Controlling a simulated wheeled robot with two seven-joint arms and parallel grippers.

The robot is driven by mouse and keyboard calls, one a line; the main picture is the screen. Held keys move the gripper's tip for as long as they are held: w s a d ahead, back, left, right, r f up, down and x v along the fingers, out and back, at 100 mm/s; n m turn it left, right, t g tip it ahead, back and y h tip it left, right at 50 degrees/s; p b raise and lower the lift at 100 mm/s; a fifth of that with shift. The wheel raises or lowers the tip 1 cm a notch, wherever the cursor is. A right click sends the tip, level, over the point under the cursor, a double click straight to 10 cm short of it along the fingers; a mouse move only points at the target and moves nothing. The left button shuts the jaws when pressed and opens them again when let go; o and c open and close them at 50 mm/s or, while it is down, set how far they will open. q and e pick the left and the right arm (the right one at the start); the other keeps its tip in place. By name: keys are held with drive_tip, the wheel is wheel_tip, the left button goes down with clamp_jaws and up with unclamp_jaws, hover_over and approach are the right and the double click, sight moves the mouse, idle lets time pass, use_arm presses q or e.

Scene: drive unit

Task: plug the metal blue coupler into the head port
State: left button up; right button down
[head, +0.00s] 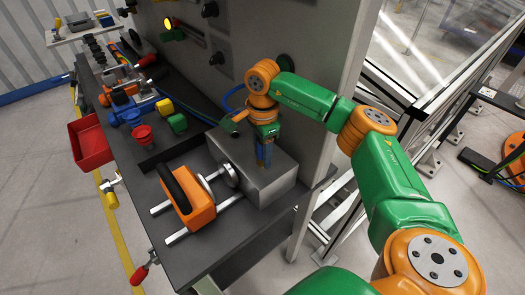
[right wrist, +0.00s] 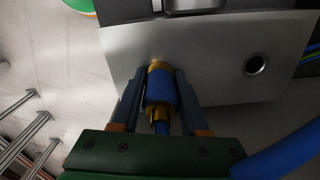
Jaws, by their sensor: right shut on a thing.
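The blue coupler (right wrist: 160,88) has a blue body with brass-coloured ends. In the right wrist view it sits between the fingers of my right gripper (right wrist: 160,92), which is shut on it. Its front brass end meets the face of the metal block (right wrist: 205,55); I cannot tell how deep it sits. Any port under that end is hidden. A dark round port (right wrist: 254,65) shows open to the right on the same face. In the head view my right gripper (head: 264,157) points down at the metal block (head: 267,183). My left gripper is not in view.
An orange clamp with a black handle (head: 187,195) and metal rods stands left of the block. A tall grey panel (head: 325,60) rises behind. A blue hose (right wrist: 275,140) trails right.

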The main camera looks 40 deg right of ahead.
drive_tip(key=shift+c, duration=1.7)
unclamp_jaws()
drive_tip(key=shift+r, duration=0.1)
